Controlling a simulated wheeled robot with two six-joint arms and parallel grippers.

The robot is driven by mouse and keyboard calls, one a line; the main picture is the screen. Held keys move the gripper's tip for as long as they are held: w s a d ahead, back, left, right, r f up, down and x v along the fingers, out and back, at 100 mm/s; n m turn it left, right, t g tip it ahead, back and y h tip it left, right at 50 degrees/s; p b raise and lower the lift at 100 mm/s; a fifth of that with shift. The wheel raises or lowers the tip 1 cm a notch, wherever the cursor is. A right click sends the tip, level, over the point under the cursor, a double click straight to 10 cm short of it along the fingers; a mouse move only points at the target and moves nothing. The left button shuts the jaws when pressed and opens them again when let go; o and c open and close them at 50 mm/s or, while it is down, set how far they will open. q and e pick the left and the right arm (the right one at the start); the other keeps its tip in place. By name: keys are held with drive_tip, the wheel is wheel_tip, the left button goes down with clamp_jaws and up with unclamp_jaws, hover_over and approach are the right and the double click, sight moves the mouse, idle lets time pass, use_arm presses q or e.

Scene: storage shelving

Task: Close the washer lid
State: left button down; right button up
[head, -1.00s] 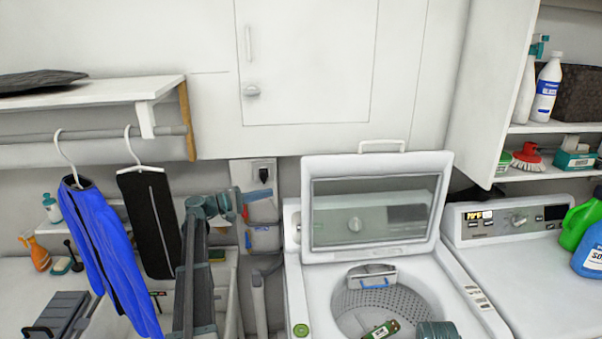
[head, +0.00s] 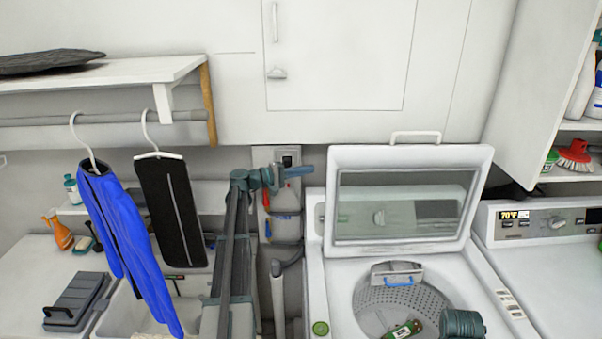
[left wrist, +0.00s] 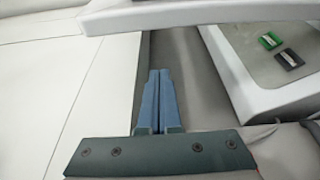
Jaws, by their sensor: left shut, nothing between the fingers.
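The white washer (head: 330,290) stands right of centre in the head view, with its top opening showing. Its lid (head: 410,155) is open and stands up at the back, with a glass window and a handle (head: 416,136) on its upper edge. My left gripper (head: 300,171) is shut and empty, just left of the lid's left edge and pointing right. I cannot tell whether it touches the lid. In the left wrist view its blue fingers (left wrist: 155,95) are together.
A blue garment (head: 125,245) and a black one (head: 170,210) hang from a rail on the left. A dryer (head: 540,260) stands right of the washer. White cabinets hang above.

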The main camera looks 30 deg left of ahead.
use_arm(q)
drive_tip(key=d, duration=0.2)
drive_tip(key=w+d, duration=0.1)
drive_tip(key=d, duration=0.2)
drive_tip(key=shift+w+d, duration=0.1)
drive_tip(key=shift+d, duration=0.2)
